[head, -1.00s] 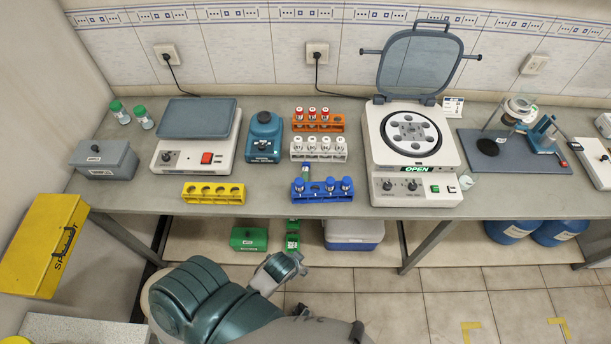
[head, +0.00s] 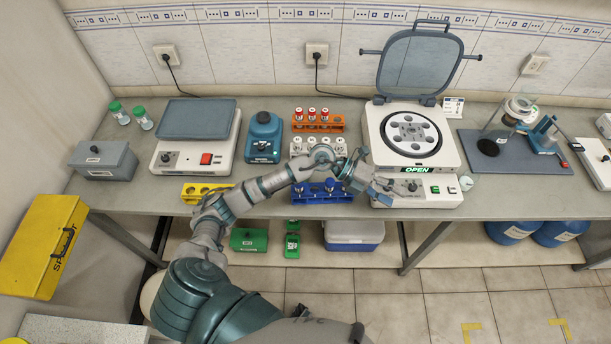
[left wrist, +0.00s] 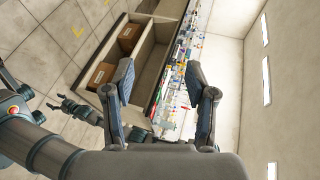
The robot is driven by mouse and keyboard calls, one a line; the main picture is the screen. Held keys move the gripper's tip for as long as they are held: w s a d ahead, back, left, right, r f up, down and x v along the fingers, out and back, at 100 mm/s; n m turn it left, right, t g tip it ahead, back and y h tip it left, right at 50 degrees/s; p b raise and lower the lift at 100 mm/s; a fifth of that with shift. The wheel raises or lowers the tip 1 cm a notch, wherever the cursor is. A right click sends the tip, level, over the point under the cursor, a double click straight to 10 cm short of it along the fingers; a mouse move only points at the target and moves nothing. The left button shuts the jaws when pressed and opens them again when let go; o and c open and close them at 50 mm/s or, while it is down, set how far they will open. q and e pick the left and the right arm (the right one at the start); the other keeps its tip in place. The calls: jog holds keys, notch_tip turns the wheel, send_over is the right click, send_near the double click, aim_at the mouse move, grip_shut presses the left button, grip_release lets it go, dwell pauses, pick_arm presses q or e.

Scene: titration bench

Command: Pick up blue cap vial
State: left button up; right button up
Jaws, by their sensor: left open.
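The blue rack (head: 322,211) stands near the bench's front edge in the head view, with several blue-cap vials (head: 330,186) in it. My left forearm crosses just behind and over it and hides part of the vials. My left gripper (head: 386,192) is to the right of the rack, over the front left of the centrifuge. It is open and empty; in the left wrist view its two fingers (left wrist: 162,82) are wide apart. Another gripper of mine, seemingly the right one (left wrist: 75,108), shows small at the left there; its jaws are unclear.
The centrifuge (head: 447,190) stands right of the rack with its lid up. A white rack (head: 340,155) and an orange rack (head: 338,125) stand behind, the white one partly covered by my arm. A yellow rack (head: 190,190) is to the left. Green boxes (head: 248,239) sit on the shelf below.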

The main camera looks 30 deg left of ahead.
pick_arm(q)
jog(key=w+a+f+n+g+y, duration=0.15)
jog(key=a+y, duration=0.55)
jog(key=a, duration=0.8)
jog(key=w+a+n+g+y, duration=0.15)
jog(key=a+y, duration=0.55)
jog(key=a, duration=0.7)
jog(key=f, duration=0.5)
jog(key=f+p, duration=0.1)
jog(key=f, duration=0.5)
jog(key=shift+s+a+f, duration=0.1)
jog(key=shift+s+f, duration=0.05)
jog(key=shift+s, duration=0.05)
jog(key=shift+s+d+f+p, duration=0.1)
jog(key=shift+f+p, duration=0.05)
jog(key=shift+f, duration=0.85)
jog(key=shift+s+d+f+p, duration=0.1)
jog(key=shift+d+f+p, duration=0.1)
jog(key=shift+f, duration=0.8)
jog(key=shift+d+f+p, duration=0.1)
jog(key=shift+f+p, duration=0.05)
jog(key=shift+f, duration=0.85)
grip_shut()
